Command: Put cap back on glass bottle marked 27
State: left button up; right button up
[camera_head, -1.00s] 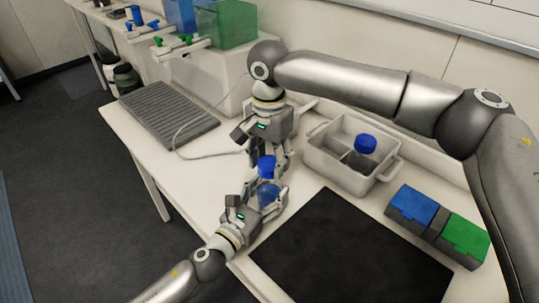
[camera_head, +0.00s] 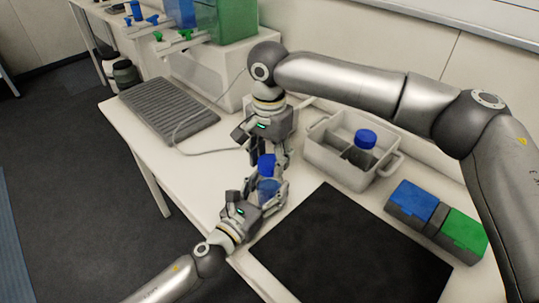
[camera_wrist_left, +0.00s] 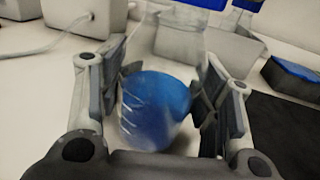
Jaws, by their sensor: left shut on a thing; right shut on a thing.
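My left gripper (camera_head: 268,198) is shut around a clear glass bottle (camera_head: 268,187) with blue contents, held above the table. In the left wrist view the bottle (camera_wrist_left: 154,108) stands between my left fingers (camera_wrist_left: 158,100). My right gripper (camera_head: 268,160) comes from above and is shut on a blue cap (camera_head: 266,165) directly over the bottle's mouth. I cannot tell whether the cap touches or sits on the neck. The marking 27 is not readable.
A white divided bin (camera_head: 326,158) holds another blue-capped bottle (camera_head: 365,138). A black mat (camera_head: 350,250) lies in front. A blue box (camera_head: 412,200) and a green box (camera_head: 465,230) stand at right. A ribbed grey plate (camera_head: 168,108) with a cable lies at left.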

pick_arm(q)
grip_shut()
pick_arm(e)
jog(key=m, duration=0.8)
jog(key=shift+f, duration=0.1)
jog(key=m, duration=0.3)
jog(key=shift+m, duration=0.3)
jog(key=m, duration=0.2)
jog(key=shift+a+m, duration=0.3)
jog(key=shift+m, duration=0.1)
jog(key=shift+d+m, duration=0.15)
jog(key=shift+m, duration=0.75)
jog(key=shift+d, duration=0.1)
jog(key=o, duration=0.8)
jog(key=shift+c, duration=0.2)
